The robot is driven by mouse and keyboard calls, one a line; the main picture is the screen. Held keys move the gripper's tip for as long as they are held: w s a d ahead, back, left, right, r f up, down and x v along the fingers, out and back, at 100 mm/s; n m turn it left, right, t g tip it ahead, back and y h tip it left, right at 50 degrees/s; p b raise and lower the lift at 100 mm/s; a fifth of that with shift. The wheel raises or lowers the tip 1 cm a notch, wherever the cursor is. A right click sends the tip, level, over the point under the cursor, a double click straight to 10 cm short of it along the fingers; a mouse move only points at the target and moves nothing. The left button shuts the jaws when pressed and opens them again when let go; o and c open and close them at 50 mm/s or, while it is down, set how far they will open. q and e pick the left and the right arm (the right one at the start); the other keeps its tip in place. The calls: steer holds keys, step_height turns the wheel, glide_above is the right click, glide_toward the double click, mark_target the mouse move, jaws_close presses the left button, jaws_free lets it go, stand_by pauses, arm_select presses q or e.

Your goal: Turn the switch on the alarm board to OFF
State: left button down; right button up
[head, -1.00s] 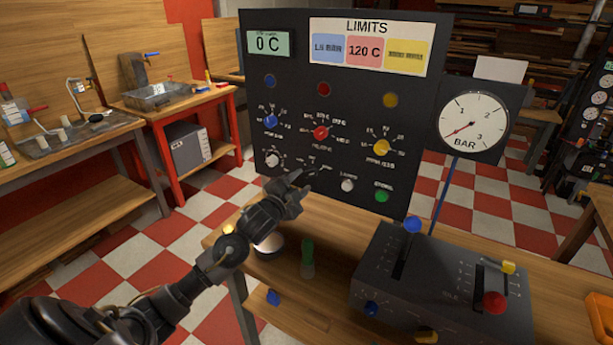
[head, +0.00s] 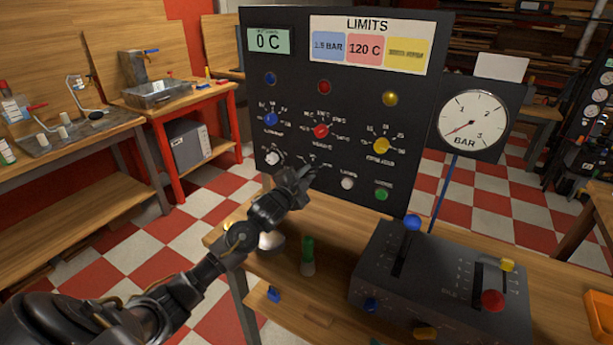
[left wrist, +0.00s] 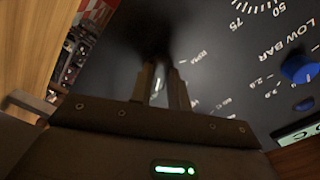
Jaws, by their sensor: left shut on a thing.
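The alarm board (head: 284,88) is an upright black panel with coloured lamps, dials and a LIMITS sign. My left gripper (head: 307,174) is at the lower middle of the board, between two white knobs. It hides the switch there in the head view. In the left wrist view the two fingers (left wrist: 158,82) are shut close together against the dark panel, with a small pale strip between them. The switch is mostly hidden by the fingers and a dark shadow, so its position cannot be read. My right gripper is not in view.
A blue knob (head: 271,119), red knob (head: 321,131) and yellow knob (head: 381,146) sit above. A white knob (head: 273,158) is left of the gripper, another (head: 348,184) right, near a green button (head: 382,194). A lever box (head: 440,285) and green-topped item (head: 308,250) stand on the bench.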

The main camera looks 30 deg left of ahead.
arm_select(q)
steer(key=shift+n+p, duration=0.6)
steer(key=shift+p, duration=0.15)
steer(key=n+p, duration=0.2)
steer(key=n, duration=0.1)
steer(key=shift+r+p, duration=0.1)
steer(key=shift+p, duration=0.25)
steer(key=n+p, duration=0.2)
steer(key=n, duration=0.2)
steer(key=shift+n+p, duration=0.3)
steer(key=shift+p, duration=0.1)
steer(key=shift+f+n+p, duration=0.2)
steer(key=shift+n+p, duration=0.55)
steer(key=shift+n, duration=0.65)
steer(key=c, duration=1.3)
jaws_free()
